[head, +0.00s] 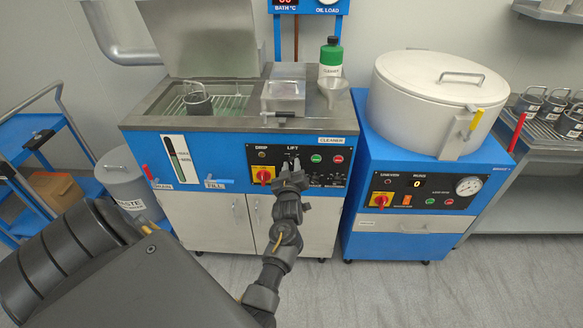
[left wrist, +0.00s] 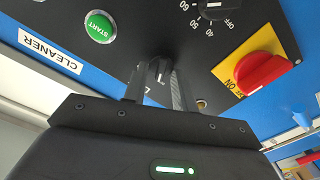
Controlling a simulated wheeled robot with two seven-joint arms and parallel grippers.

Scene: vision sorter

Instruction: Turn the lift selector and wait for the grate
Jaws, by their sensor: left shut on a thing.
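The lift selector (left wrist: 159,70) is a small dark knob on the black control panel of the cleaner, under the LIFT label in the head view. My left gripper (head: 290,163) is at it, and in the left wrist view its two fingers (left wrist: 157,85) are shut on the knob. The fingers hide much of the knob and its marks, so I cannot tell its setting. The grate (head: 232,103) shows in the open bath at the top left of the cleaner, with a dark metal pot (head: 197,99) on it. My right gripper is not in view.
A red and yellow main switch (head: 264,176) and a green START button (left wrist: 99,26) flank the selector. The bath lid (head: 205,38) stands open. A white drum machine (head: 430,100) stands to the right.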

